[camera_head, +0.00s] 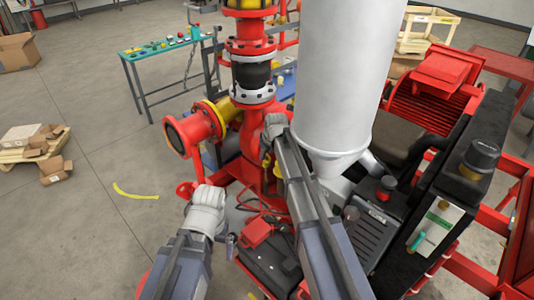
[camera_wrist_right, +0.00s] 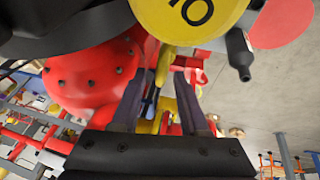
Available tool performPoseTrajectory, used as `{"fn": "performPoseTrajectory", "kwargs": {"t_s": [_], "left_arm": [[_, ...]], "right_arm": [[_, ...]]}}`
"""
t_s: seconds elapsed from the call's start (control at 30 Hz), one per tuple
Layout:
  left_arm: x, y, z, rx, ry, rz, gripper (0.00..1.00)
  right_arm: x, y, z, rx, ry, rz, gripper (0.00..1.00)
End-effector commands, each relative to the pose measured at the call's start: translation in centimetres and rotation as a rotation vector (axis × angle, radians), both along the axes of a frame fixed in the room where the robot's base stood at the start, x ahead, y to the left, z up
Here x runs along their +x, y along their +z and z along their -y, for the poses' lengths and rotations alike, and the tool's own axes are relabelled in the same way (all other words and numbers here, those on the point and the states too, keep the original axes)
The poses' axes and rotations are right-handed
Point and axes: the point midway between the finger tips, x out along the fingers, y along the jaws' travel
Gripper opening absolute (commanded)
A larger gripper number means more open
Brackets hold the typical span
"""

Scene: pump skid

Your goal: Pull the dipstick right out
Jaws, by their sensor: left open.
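In the right wrist view, the two dark fingers of my right gripper (camera_wrist_right: 160,98) stand apart. A narrow yellow piece (camera_wrist_right: 164,62) lies in line with the gap between them, in front of the red pump casing (camera_wrist_right: 92,78); I cannot tell whether it is the dipstick. No finger visibly closes on it. In the head view my right gripper (camera_head: 274,124) is at the red pump, left of the white tank, with its fingertips hidden. My left gripper (camera_head: 207,200) is lower left of the pump, open, with nothing seen in it.
A yellow disc marked 10 (camera_wrist_right: 190,14) hangs close above my right gripper. The white tank (camera_head: 340,80) blocks the right side. A flanged red pipe end (camera_head: 186,136) sticks out left. A black unit (camera_head: 450,190) stands at right.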

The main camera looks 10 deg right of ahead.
Motion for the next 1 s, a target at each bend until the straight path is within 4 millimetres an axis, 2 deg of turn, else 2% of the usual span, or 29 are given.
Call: {"fn": "performPoseTrajectory", "kwargs": {"t_s": [0.27, 0.47, 1.0], "left_arm": [[0.0, 0.1, 0.0, 0.0, 0.0, 0.0, 1.0], [0.0, 0.9, 0.0, 0.0, 0.001, 0.0, 1.0], [0.0, 7.0, 0.0, -0.001, 0.006, -0.001, 1.0]], "right_arm": [[0.0, 0.0, 0.0, 0.0, 0.001, 0.0, 0.46], [-0.4, 0.9, 0.0, 0.0, 0.001, 0.0, 0.46], [-3.1, 7.0, 0.3, 0.0, 0.001, 0.0, 0.46]]}}
